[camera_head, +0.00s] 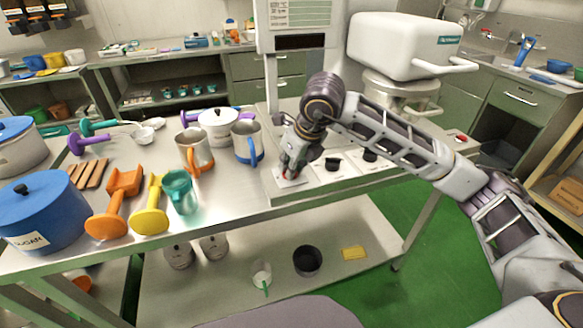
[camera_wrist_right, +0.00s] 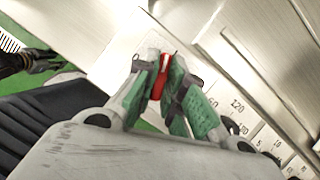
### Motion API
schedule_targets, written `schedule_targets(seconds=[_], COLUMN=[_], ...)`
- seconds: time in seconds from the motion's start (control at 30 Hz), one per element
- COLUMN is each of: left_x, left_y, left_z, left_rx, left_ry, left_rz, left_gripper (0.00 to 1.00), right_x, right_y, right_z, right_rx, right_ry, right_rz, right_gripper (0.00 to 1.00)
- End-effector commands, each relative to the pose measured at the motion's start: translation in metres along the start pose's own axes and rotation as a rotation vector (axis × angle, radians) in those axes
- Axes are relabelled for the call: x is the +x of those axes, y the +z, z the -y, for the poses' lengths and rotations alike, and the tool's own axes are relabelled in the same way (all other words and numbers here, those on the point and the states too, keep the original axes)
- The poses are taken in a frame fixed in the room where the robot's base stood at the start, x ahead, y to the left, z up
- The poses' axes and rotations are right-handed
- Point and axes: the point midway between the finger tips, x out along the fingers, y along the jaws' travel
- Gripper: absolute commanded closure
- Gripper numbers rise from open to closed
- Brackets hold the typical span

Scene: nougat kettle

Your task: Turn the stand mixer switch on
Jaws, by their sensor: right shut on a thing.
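The stand mixer (camera_head: 405,45) stands at the back right of the table, with a white head and a metal bowl under it. On the front panel is a small red switch (camera_wrist_right: 159,75) on a white plate (camera_head: 291,181). My right gripper (camera_head: 289,171) reaches down to that plate from above. In the right wrist view its green-padded fingers (camera_wrist_right: 168,88) are closed around the red switch, which shows between them. The fingers hide part of the switch, and its exact position is hard to tell. My left gripper is not in view.
Black dials (camera_head: 333,163) sit right of the switch on the panel. A red button (camera_head: 461,138) is farther right.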

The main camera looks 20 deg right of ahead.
Motion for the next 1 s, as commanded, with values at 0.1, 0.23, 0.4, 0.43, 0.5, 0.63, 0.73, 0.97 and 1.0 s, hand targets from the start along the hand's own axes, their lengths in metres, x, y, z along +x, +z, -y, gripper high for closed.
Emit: schedule_targets(seconds=[0.1, 0.23, 0.4, 0.43, 0.5, 0.63, 0.73, 0.97, 1.0], left_x=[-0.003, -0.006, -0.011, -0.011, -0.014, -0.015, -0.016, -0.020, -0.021], left_y=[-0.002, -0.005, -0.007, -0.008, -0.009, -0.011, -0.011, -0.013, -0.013], left_z=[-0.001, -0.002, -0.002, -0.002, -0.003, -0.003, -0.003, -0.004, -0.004], left_rx=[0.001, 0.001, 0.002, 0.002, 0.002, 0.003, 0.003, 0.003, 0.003], left_ry=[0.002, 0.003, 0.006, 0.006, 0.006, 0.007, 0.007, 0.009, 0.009], left_rz=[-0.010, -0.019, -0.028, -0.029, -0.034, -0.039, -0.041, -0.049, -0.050], left_gripper=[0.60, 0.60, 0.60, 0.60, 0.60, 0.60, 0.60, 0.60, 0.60], right_x=[-0.001, -0.001, -0.001, -0.001, -0.001, -0.002, -0.001, -0.002, -0.002], right_y=[0.002, 0.002, 0.002, 0.002, 0.002, 0.002, 0.002, 0.002, 0.002], right_z=[-0.001, -0.001, -0.001, -0.001, -0.001, -0.002, -0.002, -0.001, -0.001], right_rx=[0.072, 0.153, 0.249, 0.264, 0.296, 0.341, 0.365, 0.388, 0.389], right_ry=[-0.031, -0.065, -0.104, -0.111, -0.123, -0.142, -0.151, -0.161, -0.161], right_rz=[0.007, 0.008, 0.007, 0.006, 0.007, 0.006, 0.007, 0.006, 0.006], right_gripper=[1.00, 1.00, 1.00, 1.00, 1.00, 1.00, 1.00, 1.00, 1.00])
